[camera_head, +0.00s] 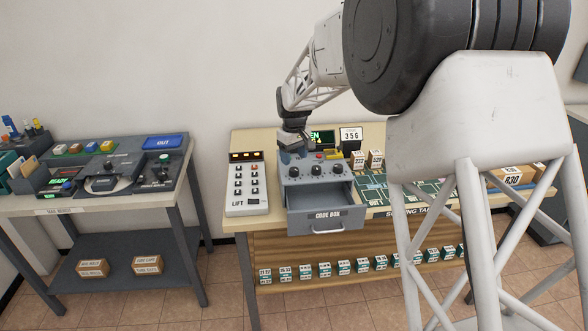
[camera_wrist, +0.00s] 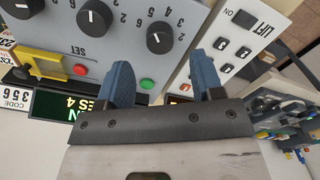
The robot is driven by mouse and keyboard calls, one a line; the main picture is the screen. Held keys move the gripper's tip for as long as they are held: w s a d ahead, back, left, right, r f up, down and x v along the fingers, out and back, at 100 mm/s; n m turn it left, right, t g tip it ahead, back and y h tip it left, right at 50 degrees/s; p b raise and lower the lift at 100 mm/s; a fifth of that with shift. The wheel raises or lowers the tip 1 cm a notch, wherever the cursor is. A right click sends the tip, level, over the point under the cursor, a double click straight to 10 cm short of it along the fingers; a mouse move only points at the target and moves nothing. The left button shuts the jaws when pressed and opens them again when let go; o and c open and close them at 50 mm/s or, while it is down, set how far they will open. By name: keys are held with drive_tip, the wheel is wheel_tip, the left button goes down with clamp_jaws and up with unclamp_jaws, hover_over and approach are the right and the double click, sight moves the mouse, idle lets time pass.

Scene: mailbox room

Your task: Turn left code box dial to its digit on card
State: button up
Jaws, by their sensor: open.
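The grey code box (camera_head: 316,187) stands on the sorting table with its lower drawer (camera_head: 327,222) pulled out. Three black dials line its sloped panel. The left dial (camera_head: 294,172) appears rightmost of the three in the upside-down wrist view (camera_wrist: 160,37), with a white pointer and digits around it. The exact digit it points to is unclear. The white code card (camera_head: 351,134) behind the box reads 3 5 6; it also shows in the wrist view (camera_wrist: 15,97). My gripper (camera_head: 291,146) hangs over the box's back left. Its blue fingers (camera_wrist: 160,60) are apart and empty, off the dial.
The white lift keypad (camera_head: 247,190) stands close to the box's left. A green-lettered display (camera_head: 321,137) is behind. A yellow piece (camera_wrist: 35,63) and a green button (camera_wrist: 147,84) sit on the panel. Small boxes (camera_head: 366,159) stand to the right.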

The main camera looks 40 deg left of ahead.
sight(294, 169)
drive_tip(key=shift+f, duration=2.6)
drive_tip(key=c, duration=0.9)
